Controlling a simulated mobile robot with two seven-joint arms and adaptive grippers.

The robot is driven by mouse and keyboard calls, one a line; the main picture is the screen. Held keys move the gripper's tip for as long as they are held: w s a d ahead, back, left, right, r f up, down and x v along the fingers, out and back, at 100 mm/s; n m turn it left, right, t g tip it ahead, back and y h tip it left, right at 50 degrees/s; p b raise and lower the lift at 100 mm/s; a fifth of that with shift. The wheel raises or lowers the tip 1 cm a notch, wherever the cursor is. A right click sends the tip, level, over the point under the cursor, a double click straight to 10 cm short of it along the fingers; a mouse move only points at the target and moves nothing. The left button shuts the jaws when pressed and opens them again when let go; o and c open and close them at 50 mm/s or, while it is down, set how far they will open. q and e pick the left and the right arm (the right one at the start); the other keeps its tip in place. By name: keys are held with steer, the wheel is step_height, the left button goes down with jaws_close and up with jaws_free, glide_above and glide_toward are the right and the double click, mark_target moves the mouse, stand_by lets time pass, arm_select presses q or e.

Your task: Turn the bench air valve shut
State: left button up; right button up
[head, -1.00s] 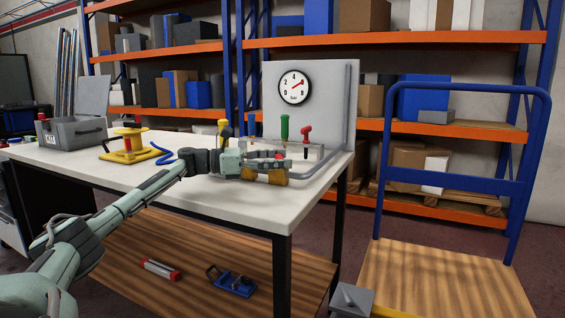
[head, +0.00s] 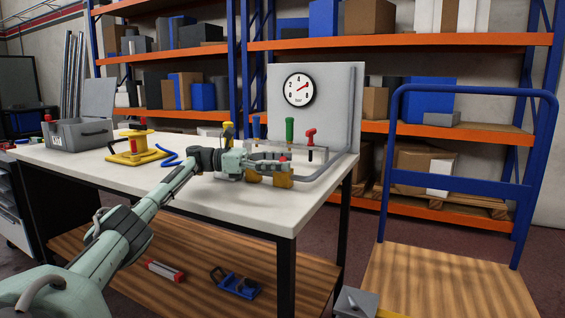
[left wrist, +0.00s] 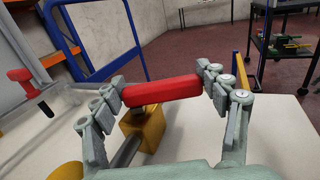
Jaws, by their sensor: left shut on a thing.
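The air valve has a brass-yellow body (left wrist: 152,134) on a grey pipe and a red bar handle (left wrist: 160,92). In the head view the brass body (head: 283,181) shows near the bench's right end, with the handle mostly hidden by my fingers. My left gripper (left wrist: 165,92) is shut on the red handle, with its fingers at the handle's two ends. In the head view my left gripper (head: 268,164) reaches across the bench from the left. A round gauge (head: 299,90) on an upright panel has its red needle pointing up and right.
The white bench (head: 230,205) carries a rack of green- and red-handled tools behind the valve, a yellow device (head: 136,152) and a grey box (head: 78,135). A blue-railed trolley (head: 450,285) stands to the right. Orange shelves stand behind. The bench front is clear.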

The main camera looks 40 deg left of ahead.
mark_target(282, 160)
arm_select(q)
steer(key=o, duration=1.7)
steer(key=shift+r, duration=0.1)
step_height(282, 160, up, 10)
steer(key=shift+f, duration=0.1)
steer(key=shift+c, duration=0.4)
